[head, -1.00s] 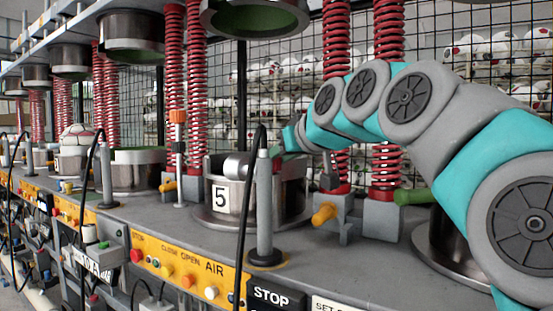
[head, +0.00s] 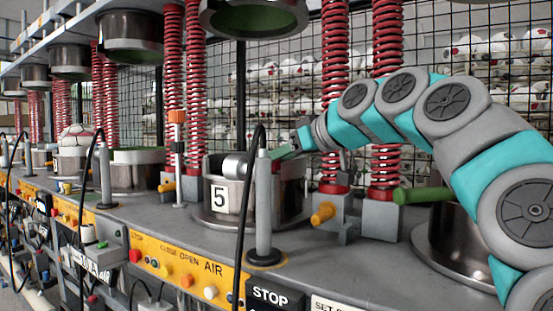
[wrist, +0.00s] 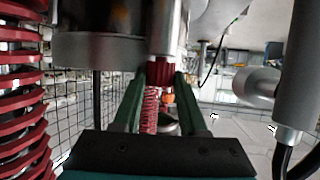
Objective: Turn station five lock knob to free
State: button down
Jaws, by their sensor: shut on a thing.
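Station five is a metal pot (head: 290,203) with a white plate (head: 219,200) marked 5, standing behind a grey post. A small red knob (head: 276,166) shows at the pot's front, just right of the post. My gripper (head: 279,154) reaches it from the upper right with green fingers. In the wrist view the ribbed red knob (wrist: 160,73) sits at the end of a metal cylinder, between the fingertips of my gripper (wrist: 160,80), which is shut on it. The lock's marks are not visible, so I cannot tell its setting.
The grey post (head: 264,205) with a black cable stands close left of the gripper. Red springs (head: 335,100) rise behind my arm. An orange-tipped valve (head: 323,214) and a green handle (head: 423,195) lie to the right. A yellow button panel (head: 190,268) runs along the front.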

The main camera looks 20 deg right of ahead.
jog(key=shift+c, duration=2.3)
grip_release()
jog(key=shift+s, duration=0.1)
jog(key=v, duration=0.7)
jog(key=shift+s+r+b, duration=0.15)
jog(key=shift+s+b, duration=0.1)
jog(key=shift+b, duration=0.2)
jog(key=shift+d, duration=0.15)
